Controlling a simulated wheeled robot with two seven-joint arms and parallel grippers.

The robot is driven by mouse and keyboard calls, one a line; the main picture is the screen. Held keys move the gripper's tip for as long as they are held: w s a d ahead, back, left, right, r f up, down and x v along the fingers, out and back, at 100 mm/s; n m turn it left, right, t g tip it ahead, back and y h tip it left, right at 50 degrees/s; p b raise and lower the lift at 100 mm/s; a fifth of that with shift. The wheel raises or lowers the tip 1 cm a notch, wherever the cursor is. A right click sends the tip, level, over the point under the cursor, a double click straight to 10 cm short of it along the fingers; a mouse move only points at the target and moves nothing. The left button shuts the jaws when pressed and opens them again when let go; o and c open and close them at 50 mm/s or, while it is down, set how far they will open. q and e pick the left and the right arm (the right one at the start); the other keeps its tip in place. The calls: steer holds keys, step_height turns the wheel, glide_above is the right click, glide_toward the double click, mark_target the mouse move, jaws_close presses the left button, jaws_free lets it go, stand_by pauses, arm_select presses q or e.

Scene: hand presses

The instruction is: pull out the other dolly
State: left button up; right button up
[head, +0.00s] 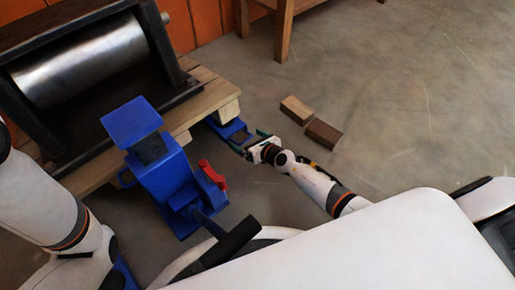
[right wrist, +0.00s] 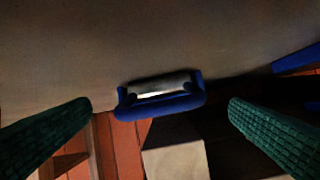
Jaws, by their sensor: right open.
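A low blue dolly (head: 231,130) sticks out on the floor from under the right corner of the wooden pallet (head: 205,105). My right gripper (head: 249,144) is at its outer end. In the right wrist view the dolly's blue end with a pale bar, its handle (right wrist: 160,94), lies between my two open green fingers (right wrist: 160,122), with gaps on both sides. I cannot tell how far it reaches between them in depth. My left arm comes in at the left, but its gripper is not in view.
A heavy press with a metal roller (head: 80,62) stands on the pallet. A blue jack (head: 165,175) with a red lever (head: 212,175) and a black handle (head: 230,243) stands in front. Two wooden blocks (head: 296,109) (head: 323,134) lie to the right. Open floor extends beyond.

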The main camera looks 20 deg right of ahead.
mark_target(237, 134)
steer(key=b+x, duration=0.1)
steer(key=x, duration=0.3)
steer(key=shift+s+b, duration=0.1)
steer(key=shift+b, duration=0.25)
steer(key=shift+w+f, duration=0.1)
steer(key=shift+w, duration=0.25)
steer(key=c, duration=1.7)
steer(key=shift+s, duration=0.1)
